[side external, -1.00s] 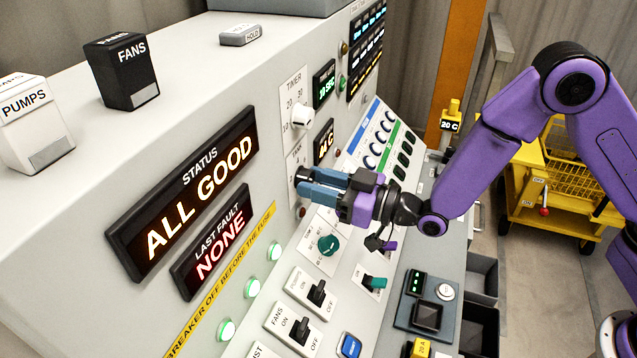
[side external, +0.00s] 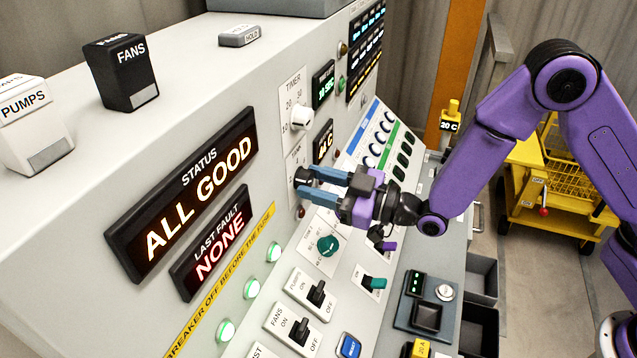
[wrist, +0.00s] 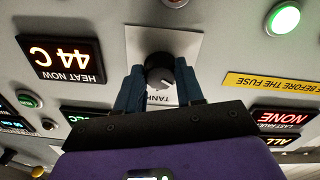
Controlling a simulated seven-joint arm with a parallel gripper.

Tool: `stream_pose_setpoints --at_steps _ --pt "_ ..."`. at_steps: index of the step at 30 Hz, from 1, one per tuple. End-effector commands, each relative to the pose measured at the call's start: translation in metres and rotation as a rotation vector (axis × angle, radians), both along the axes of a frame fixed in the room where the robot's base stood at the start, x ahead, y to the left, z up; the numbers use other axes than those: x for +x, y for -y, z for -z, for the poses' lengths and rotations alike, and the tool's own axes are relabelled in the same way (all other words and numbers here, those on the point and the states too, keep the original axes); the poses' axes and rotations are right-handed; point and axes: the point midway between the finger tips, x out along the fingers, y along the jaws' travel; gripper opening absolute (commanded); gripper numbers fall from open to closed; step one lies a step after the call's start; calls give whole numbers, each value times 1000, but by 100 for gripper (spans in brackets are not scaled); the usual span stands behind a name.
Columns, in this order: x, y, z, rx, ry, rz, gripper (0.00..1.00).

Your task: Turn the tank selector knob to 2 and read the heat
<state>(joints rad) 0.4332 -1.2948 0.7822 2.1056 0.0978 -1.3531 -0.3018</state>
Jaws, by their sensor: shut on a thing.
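The tank selector knob (wrist: 158,72) is black and round on a light plate (wrist: 190,45) marked TANK, upside down in the wrist view. My gripper (wrist: 160,88) is shut on it, one blue finger on each side. A pale pointer mark shows on the knob; the plate's numbers are too small or hidden to read. In the side view my gripper (side external: 314,182) reaches the knob (side external: 302,175) from the right. The heat display (wrist: 60,58) reads 44 C under HEAT NOW in the wrist view; it also shows in the side view (side external: 323,141), where its first digit is unclear.
The white timer knob (side external: 301,116) sits just above the tank plate. Below are a teal knob (side external: 328,245) and the pumps (side external: 317,294) and fans (side external: 300,331) switches. The status panel (side external: 190,200) reads ALL GOOD; the last fault panel (side external: 212,245) reads NONE.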

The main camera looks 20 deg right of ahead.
Motion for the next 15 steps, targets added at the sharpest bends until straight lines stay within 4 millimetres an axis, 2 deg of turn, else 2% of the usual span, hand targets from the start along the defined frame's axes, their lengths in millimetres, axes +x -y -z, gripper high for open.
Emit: stream_pose_setpoints --at_steps 1,2,3,4,15 --pt "0 0 -1 1 3 -1 7" --pt "0 0 -1 1 3 -1 47" --pt "0 0 -1 1 3 -1 60" --pt "0 0 -1 1 2 -1 63" --pt "0 0 0 0 0 0 63"
